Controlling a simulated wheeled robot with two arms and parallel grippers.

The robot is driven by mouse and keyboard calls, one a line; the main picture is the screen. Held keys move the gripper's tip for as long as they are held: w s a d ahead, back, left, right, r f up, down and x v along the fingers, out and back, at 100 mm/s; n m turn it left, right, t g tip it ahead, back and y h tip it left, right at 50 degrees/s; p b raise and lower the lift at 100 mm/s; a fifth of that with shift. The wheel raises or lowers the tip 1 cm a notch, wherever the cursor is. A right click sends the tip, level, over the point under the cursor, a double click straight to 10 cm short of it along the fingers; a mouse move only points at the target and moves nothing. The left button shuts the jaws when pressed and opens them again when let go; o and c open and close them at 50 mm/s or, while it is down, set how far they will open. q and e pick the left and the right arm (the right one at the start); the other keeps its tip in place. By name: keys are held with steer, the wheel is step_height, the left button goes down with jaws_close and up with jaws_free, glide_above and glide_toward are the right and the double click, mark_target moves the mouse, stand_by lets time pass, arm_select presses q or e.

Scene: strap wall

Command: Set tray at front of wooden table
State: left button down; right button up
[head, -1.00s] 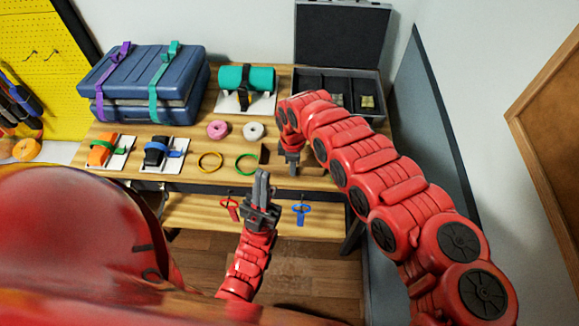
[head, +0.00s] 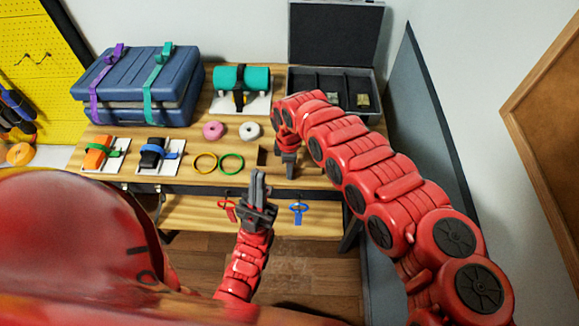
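No single tray stands out. An open grey case with tray-like compartments (head: 374,117) sits at the back right of the wooden table (head: 215,112). White flat plates also lie on the table: one under the teal roll (head: 228,75), one under the orange block (head: 98,154) and one under the dark blue block (head: 150,155). My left gripper (head: 258,182) is in front of the table edge, pointing up, its fingers close together with nothing seen between them. My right gripper (head: 289,172) points down over the table's right front; its fingertips are too small to judge.
A blue case (head: 140,95) with purple and teal straps fills the back left. Pink (head: 213,130) and white (head: 250,130) tape rolls, yellow (head: 205,163) and green (head: 231,163) rings and a dark block (head: 262,155) lie mid-table. Red (head: 228,207) and blue (head: 298,211) pieces hang at the front.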

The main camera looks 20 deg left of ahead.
step_height(320, 180, up, 12)
steer(key=b, duration=0.2)
steer(key=shift+b, duration=0.4)
